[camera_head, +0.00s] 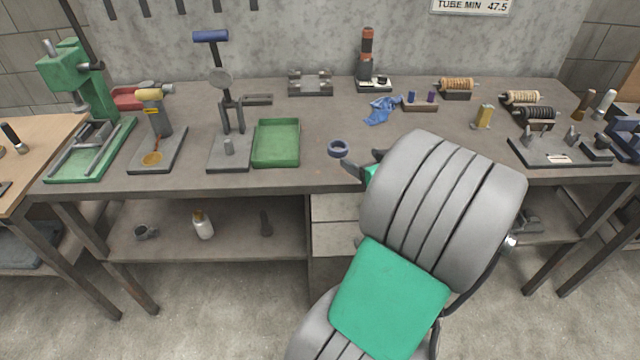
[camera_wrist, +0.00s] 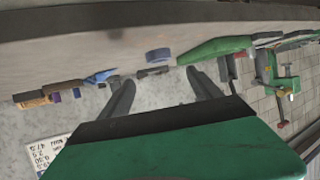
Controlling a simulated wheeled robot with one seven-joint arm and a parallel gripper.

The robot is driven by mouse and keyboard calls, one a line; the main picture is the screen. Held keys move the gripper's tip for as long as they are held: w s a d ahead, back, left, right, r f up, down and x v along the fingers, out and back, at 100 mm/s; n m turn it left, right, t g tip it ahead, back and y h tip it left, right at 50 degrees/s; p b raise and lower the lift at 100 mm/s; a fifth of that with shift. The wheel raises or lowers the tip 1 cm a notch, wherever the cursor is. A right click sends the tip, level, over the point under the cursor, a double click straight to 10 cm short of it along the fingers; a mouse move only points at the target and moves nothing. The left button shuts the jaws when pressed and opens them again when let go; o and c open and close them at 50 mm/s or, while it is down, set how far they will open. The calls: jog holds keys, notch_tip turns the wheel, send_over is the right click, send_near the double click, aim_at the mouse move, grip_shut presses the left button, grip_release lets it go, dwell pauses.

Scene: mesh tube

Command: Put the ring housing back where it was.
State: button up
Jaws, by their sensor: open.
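A dark blue-grey ring (camera_head: 338,148), which looks like the ring housing, lies flat on the bench top, right of the green tray. It also shows in the wrist view (camera_wrist: 158,55), beyond the fingers and between their tips in the picture. My gripper (camera_head: 364,164) is just right of the ring and nearer the bench front, partly hidden by my arm. In the wrist view its two dark fingers (camera_wrist: 160,79) are spread apart with nothing between them. The gripper appears apart from the ring.
The green tray (camera_head: 276,143) and a lever press (camera_head: 228,125) stand left of the ring. A blue cloth (camera_head: 382,110) and a small block with blue and purple pieces (camera_head: 420,105) lie behind to the right. Bench top around the ring is clear.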

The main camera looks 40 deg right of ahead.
jog(key=w+a+f+n+g+y, duration=0.1)
jog(key=w+a+f+g+y, duration=0.1)
jog(key=a, duration=0.7)
jog(key=w+a+f+n+g+y, duration=0.2)
jog(key=a+g, duration=0.1)
jog(key=a, duration=0.6)
jog(key=s+a+g, duration=0.2)
jog(key=s+a, duration=0.3)
jog(key=a, duration=0.3)
jog(key=s+a+g+h, duration=0.1)
jog(key=s+a+g, duration=0.2)
jog(key=s+a, duration=0.3)
jog(key=shift+s+a+r, duration=0.15)
jog(key=shift+a+r, duration=0.2)
jog(key=shift+a, duration=0.6)
jog(key=shift+r, duration=0.1)
jog(key=r+p, duration=0.2)
jog(key=r, duration=0.1)
jog(key=shift+w+r+p, duration=0.15)
jog(key=shift+w+p, duration=0.05)
jog(key=shift+p, duration=0.2)
